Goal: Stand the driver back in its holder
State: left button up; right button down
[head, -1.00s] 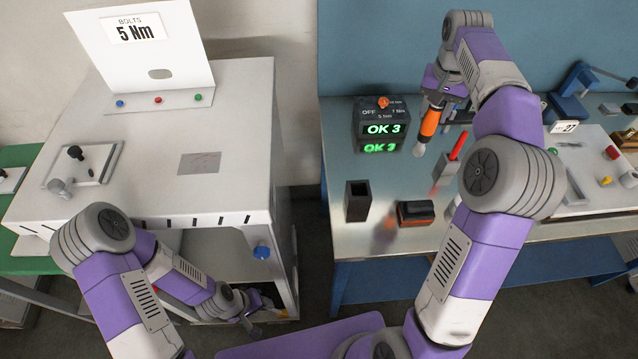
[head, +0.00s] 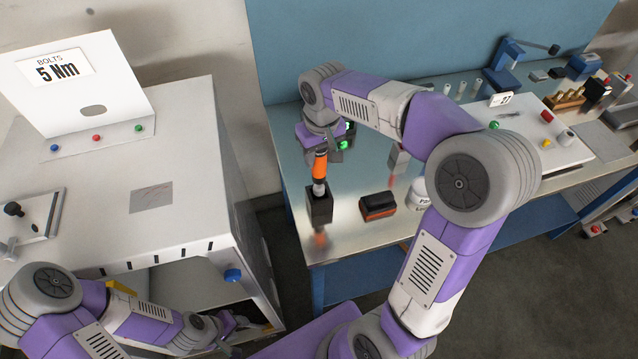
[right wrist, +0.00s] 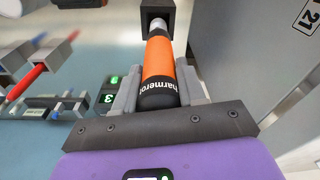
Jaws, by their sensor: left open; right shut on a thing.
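The driver (head: 320,166) has an orange and black grip with a silver nose, and it is nearly upright. My right gripper (head: 323,148) is shut on its upper part, also seen in the right wrist view (right wrist: 155,92). The holder (head: 320,206) is a dark square block with an open top on the metal bench. The driver's silver nose is at the holder's mouth; in the right wrist view it lines up with the square opening (right wrist: 157,10). I cannot tell how deep it is. My left gripper (head: 238,326) is open and empty, low by the white cabinet.
A black and orange block (head: 378,206) lies right of the holder, with a white jar (head: 418,193) beyond it. The green-lit display (head: 346,135) is partly hidden behind my right gripper. The white cabinet (head: 180,190) stands left, across a gap from the bench.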

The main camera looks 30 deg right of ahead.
aim_at(319, 171)
notch_tip(319, 171, down, 7)
jog(key=shift+w+r+b, duration=0.1)
jog(key=shift+r+b, duration=0.05)
jog(key=shift+b, duration=0.35)
jog(key=c, duration=0.7)
grip_release()
jog(key=shift+o, duration=0.2)
